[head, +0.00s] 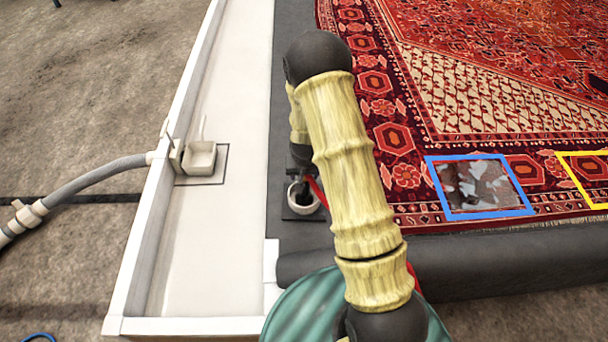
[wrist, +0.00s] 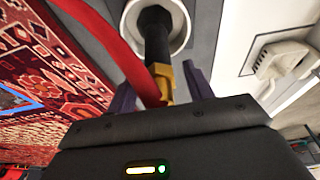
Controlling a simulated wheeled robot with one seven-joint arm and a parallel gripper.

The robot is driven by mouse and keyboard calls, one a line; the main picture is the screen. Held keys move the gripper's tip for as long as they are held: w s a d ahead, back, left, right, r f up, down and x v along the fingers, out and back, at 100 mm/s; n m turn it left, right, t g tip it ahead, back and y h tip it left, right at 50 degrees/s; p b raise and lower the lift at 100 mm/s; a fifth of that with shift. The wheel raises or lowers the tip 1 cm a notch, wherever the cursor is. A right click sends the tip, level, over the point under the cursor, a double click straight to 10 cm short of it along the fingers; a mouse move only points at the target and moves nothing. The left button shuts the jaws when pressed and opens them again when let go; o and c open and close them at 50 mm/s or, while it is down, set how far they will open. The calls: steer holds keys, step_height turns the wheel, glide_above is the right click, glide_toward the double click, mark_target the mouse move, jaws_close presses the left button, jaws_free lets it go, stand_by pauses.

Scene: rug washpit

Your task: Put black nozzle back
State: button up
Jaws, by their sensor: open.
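The black nozzle (wrist: 155,38) stands with its tip inside a round white cup (wrist: 181,36) in the wrist view. A brass-coloured collar (wrist: 164,82) sits at its near end, and a red hose (wrist: 104,38) runs beside it. My gripper (wrist: 160,90) is open, with one dark finger on each side of the collar. I cannot tell whether either finger touches it. In the head view the white cup (head: 304,196) shows just left of my arm, which hides most of the gripper and nozzle.
A white trough (head: 215,240) with a small square cup (head: 199,158) and grey hose (head: 90,178) lies to the left. A red patterned rug (head: 470,110) with a blue frame (head: 483,214) and yellow frame (head: 565,182) lies right. A green round thing (head: 300,312) is near the front.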

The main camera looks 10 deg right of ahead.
steer(key=p+v, duration=0.3)
steer(key=v, duration=0.8)
steer(key=shift+r, duration=0.15)
steer(key=s+r+n, duration=0.2)
steer(key=s+r, duration=1.3)
steer(key=s, duration=0.2)
steer(key=shift+s+d+r+y, duration=0.25)
steer(key=shift+s+r+y, duration=0.05)
steer(key=shift+s+r, duration=0.1)
steer(key=shift+w, duration=0.1)
